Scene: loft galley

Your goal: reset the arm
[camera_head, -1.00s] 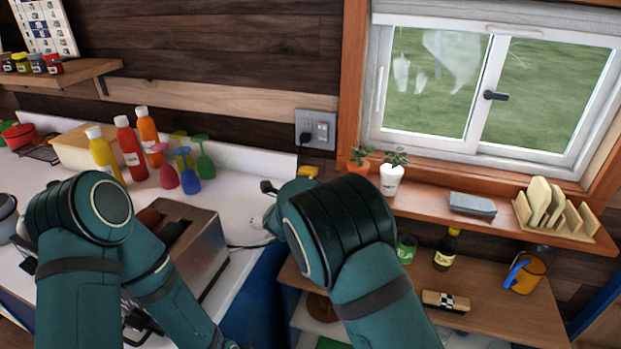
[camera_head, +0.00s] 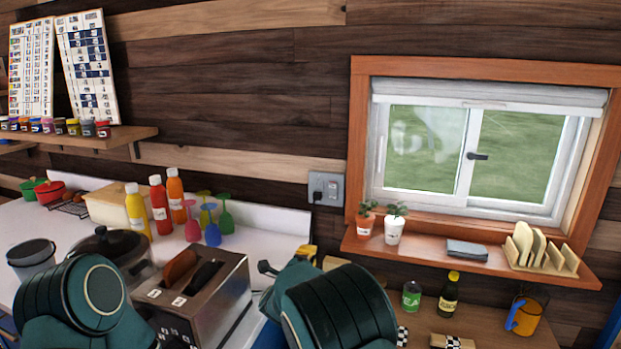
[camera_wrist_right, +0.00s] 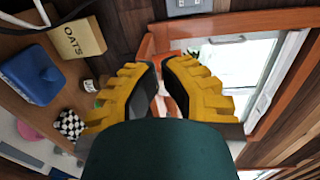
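My right gripper (camera_wrist_right: 159,72) shows in the right wrist view, its two yellow ridged fingers apart with nothing between them. In the head view only a small yellow part of the right gripper (camera_head: 308,252) shows behind my dark green right arm (camera_head: 335,310), in front of the wall below the outlet. My left arm (camera_head: 85,295) is at the lower left, in front of the toaster and pot. My left gripper does not show.
A toaster (camera_head: 196,300) and a lidded pot (camera_head: 110,250) stand close to my left arm. Bottles (camera_head: 160,205) and coloured glasses (camera_head: 212,226) stand behind. A window shelf (camera_head: 470,260) holds plants and a rack (camera_head: 541,252). An oats box (camera_wrist_right: 78,38) shows in the wrist view.

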